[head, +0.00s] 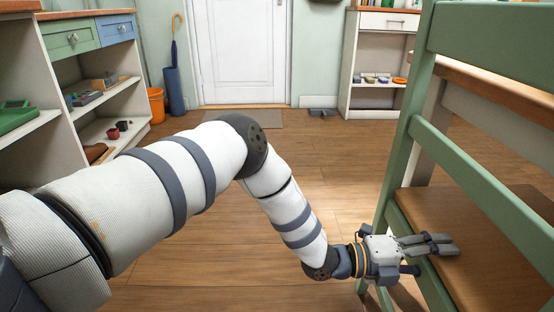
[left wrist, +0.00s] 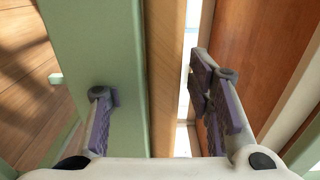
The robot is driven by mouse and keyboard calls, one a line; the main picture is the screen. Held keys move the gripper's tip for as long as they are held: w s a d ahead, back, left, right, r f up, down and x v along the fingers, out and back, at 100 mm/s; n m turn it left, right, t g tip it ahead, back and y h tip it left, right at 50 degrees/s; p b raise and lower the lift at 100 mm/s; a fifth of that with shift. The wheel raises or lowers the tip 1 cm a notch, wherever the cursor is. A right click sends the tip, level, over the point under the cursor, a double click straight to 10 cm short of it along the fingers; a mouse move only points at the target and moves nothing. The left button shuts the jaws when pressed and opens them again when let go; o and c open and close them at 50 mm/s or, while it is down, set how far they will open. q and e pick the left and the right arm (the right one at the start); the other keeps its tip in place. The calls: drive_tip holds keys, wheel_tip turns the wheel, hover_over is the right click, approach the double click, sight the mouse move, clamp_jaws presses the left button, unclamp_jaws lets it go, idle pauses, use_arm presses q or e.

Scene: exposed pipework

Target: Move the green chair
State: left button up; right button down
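The green chair (head: 465,160) stands upright at the right, with green posts and slats and a brown wooden seat (head: 490,240). Part of it is cut off by the picture's edge. My left gripper (head: 426,256) is at the side edge of the seat, with its fingers spread. One finger shows over the seat and the other lower, beside the green side rail. In the left wrist view, green chair parts (left wrist: 100,45) and a brown wooden edge (left wrist: 164,60) lie between or behind the open fingers. Contact cannot be told. My right gripper is out of view.
A wood-topped table (head: 490,85) stands behind the chair. Shelves (head: 90,75) line the left wall, with an orange bin (head: 156,105) and umbrella stand (head: 174,88) beside them. A white door (head: 243,45) and mat (head: 243,119) are at the back. The middle floor is clear.

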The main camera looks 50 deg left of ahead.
use_arm(q)
drive_tip(key=shift+r, duration=0.1)
drive_tip(key=shift+s+a+r, duration=0.1)
drive_tip(key=shift+s+a, duration=0.05)
drive_tip(key=shift+a, duration=0.05)
drive_tip(key=p+v, duration=0.5)
drive_tip(key=v, duration=0.6)
drive_tip(key=shift+s+a, duration=0.2)
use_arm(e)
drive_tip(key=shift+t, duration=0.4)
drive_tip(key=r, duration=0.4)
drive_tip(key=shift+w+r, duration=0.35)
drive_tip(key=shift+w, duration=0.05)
